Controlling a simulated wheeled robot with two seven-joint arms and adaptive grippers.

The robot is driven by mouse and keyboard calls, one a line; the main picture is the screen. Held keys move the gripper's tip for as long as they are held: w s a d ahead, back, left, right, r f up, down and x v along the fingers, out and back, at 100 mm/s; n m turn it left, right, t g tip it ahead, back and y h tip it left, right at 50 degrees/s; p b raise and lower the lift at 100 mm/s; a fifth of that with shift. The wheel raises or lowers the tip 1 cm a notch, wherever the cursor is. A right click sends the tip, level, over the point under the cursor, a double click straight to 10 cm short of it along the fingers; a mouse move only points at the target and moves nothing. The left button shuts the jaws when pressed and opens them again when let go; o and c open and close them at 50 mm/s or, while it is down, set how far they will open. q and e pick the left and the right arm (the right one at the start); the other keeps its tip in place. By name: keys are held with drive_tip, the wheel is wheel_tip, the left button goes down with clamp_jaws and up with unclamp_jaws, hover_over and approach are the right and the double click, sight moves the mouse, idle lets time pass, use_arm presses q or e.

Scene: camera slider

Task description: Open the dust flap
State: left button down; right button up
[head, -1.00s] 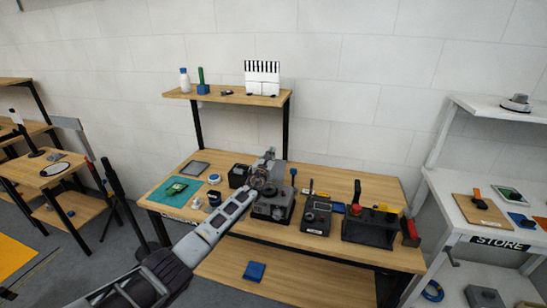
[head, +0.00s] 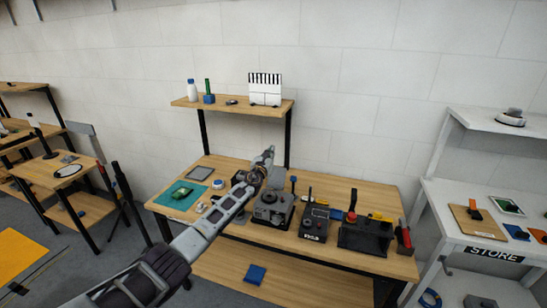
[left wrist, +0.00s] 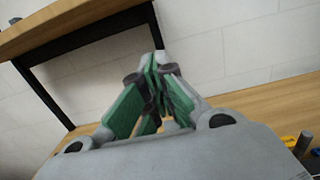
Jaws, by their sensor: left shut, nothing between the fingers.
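My left gripper (head: 268,153) is raised above the back of the wooden workbench, pointing up and away. Its fingers are shut and empty. The left wrist view shows its green-padded fingers (left wrist: 152,92) drawn together, with bare wall and wood behind them. A dark grey machine with a round top (head: 271,207) stands on the bench, just in front of and to the right of the gripper; the two look apart. I cannot pick out the dust flap for certain. My forearm hides part of the bench left of the machine. My right gripper is not in view.
A green mat (head: 181,194) lies at the left.

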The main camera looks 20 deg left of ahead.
use_arm(q)
drive_tip(key=shift+s+r, duration=0.15)
drive_tip(key=shift+r, duration=0.35)
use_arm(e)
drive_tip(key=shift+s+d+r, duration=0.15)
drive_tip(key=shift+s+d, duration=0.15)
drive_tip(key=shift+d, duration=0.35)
